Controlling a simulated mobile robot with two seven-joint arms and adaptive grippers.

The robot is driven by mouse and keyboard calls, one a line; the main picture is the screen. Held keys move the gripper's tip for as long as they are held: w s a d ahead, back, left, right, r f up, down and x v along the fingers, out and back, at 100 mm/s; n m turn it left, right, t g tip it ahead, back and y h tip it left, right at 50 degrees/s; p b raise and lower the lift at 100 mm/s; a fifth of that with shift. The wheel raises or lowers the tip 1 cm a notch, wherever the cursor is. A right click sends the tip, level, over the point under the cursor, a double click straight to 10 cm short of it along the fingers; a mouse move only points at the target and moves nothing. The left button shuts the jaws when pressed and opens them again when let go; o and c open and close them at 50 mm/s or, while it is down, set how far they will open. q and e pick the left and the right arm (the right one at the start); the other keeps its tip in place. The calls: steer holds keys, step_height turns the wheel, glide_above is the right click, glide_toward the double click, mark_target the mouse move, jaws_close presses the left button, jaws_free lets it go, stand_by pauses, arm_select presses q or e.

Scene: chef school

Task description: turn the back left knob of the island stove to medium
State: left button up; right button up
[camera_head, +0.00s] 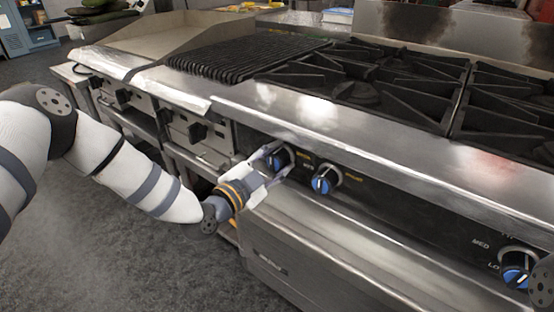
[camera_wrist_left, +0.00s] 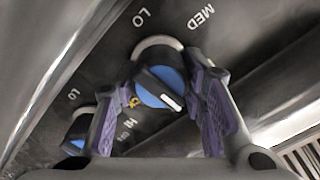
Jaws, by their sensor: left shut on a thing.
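The island stove (camera_head: 370,150) has blue-faced knobs along its dark front panel. My left gripper (camera_head: 275,160) is at the left knob (camera_head: 282,158) of a close pair, its two fingers on either side of it. In the left wrist view the gripper (camera_wrist_left: 165,82) is shut on this knob (camera_wrist_left: 155,86), whose white mark points to the lower right. The labels LO, MED and HI show around it, and the mark does not line up clearly with any of them. The second knob (camera_head: 324,180) of the pair is just to the right and free. My right gripper is not in view.
Another blue knob (camera_head: 516,277) sits far right on the panel. Black burner grates (camera_head: 365,88) and a ribbed grill (camera_head: 240,59) lie on top. The steel front edge (camera_head: 300,112) runs above the knobs. A neighbouring blue knob (camera_wrist_left: 78,138) shows in the wrist view.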

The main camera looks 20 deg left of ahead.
arm_select(q)
steer(key=n, duration=0.4)
steer(key=shift+r+n, duration=0.1)
steer(key=shift+n, duration=0.2)
steer(key=n, duration=0.5)
steer(key=shift+a, duration=0.15)
steer(key=n, duration=0.5)
steer(key=n+b, duration=0.1)
steer(key=n, duration=0.3)
steer(key=shift+a+n, duration=0.1)
steer(key=shift+n, duration=0.2)
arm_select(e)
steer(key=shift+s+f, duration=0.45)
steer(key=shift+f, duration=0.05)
arm_select(q)
steer(key=o, duration=1.2)
steer(key=shift+c, duration=0.2)
